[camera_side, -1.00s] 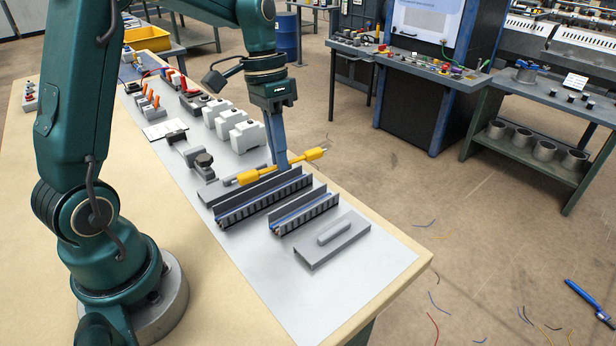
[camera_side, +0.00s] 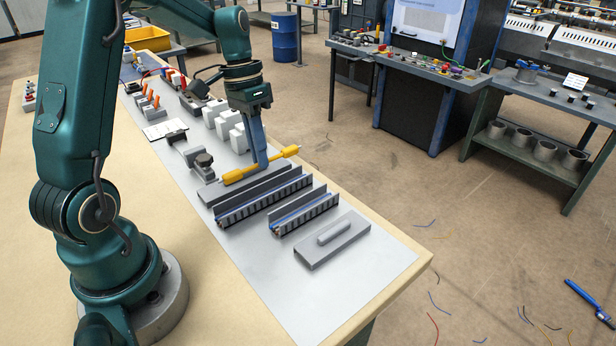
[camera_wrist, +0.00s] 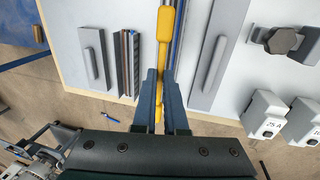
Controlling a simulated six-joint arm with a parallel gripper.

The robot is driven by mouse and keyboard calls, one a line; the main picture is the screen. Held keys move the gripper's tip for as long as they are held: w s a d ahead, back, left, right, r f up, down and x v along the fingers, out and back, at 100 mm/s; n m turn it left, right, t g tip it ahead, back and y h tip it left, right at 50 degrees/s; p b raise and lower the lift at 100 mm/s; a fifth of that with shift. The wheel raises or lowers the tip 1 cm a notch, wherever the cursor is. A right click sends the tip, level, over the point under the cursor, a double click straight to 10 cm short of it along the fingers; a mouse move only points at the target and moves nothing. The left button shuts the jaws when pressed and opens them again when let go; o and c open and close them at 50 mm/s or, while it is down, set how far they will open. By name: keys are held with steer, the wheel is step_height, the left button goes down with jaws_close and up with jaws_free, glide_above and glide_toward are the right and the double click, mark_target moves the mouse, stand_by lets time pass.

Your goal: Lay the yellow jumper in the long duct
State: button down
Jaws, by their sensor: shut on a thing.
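My gripper (camera_side: 262,166) is shut on the yellow jumper (camera_side: 287,152), gripping it near its middle and holding it above the bench. In the wrist view the fingers (camera_wrist: 164,72) pinch the jumper (camera_wrist: 165,27), whose thick yellow end points away. The long duct (camera_side: 262,204) lies on the grey mat, slotted walls up, with blue showing inside. In the side view the jumper appears behind it, roughly parallel. In the wrist view the jumper overlaps the long duct (camera_wrist: 180,32) and hides much of it. The height between them cannot be told exactly.
A shorter duct (camera_side: 303,213) and a grey cover with a raised handle (camera_side: 312,252) lie in front of the long duct. A long grey cover (camera_side: 210,191) lies just behind it. White breaker blocks (camera_side: 222,126) and a dark-knobbed part (camera_side: 204,160) stand farther back.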

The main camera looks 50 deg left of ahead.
steer(key=shift+f, duration=3.65)
steer(key=c, duration=0.9)
jaws_free()
steer(key=shift+s, duration=0.1)
steer(key=shift+a+r, duration=0.15)
steer(key=shift+r, duration=0.75)
steer(key=shift+a+r, duration=0.2)
steer(key=shift+r, duration=0.75)
steer(key=shift+a+r, duration=0.15)
steer(key=shift+r, duration=0.75)
steer(key=shift+d, duration=0.1)
